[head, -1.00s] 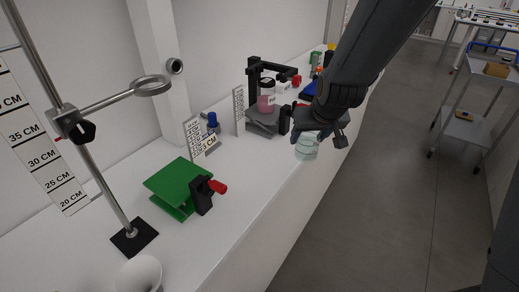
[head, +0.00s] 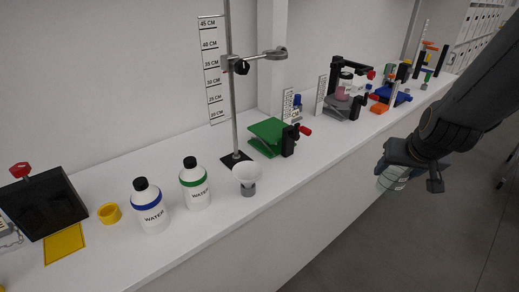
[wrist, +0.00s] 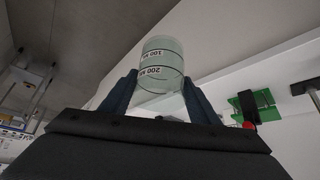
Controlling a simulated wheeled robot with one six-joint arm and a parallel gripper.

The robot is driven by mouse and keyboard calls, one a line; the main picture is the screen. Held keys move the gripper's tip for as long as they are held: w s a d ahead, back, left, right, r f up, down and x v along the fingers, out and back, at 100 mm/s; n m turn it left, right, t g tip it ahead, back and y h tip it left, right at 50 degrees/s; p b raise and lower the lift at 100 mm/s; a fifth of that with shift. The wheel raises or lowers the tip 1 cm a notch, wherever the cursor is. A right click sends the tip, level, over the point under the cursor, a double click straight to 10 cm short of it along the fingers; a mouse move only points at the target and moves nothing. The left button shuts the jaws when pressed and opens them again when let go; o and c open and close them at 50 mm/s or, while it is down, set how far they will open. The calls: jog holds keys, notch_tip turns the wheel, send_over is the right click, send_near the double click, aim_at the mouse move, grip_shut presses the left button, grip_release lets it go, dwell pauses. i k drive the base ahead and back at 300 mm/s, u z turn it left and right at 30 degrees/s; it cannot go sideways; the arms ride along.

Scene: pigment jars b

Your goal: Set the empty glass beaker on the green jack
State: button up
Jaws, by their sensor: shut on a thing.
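The glass beaker (head: 391,178) is clear, with white volume labels, and hangs beyond the front edge of the bench in the head view. My gripper (head: 398,168) is shut on it. In the wrist view the beaker (wrist: 160,65) sits between my two fingers (wrist: 158,98) and looks empty. The green jack (head: 272,134) stands on the white bench, left of my gripper, with a bare flat top and a black and red knob on its right. The jack (wrist: 252,105) also shows at the right of the wrist view.
A ring stand (head: 233,100) with a clamp ring is just left of the jack. A grey jack (head: 342,106) carrying a pink jar (head: 345,86) stands farther right. Floor lies beyond the bench edge.

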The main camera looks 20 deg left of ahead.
aim_at(267, 131)
jog(key=k, duration=0.65)
jog(key=z, duration=0.85)
jog(key=i, duration=1.05)
jog(key=u, duration=2.3)
jog(key=i, duration=0.85)
jog(key=z, duration=0.05)
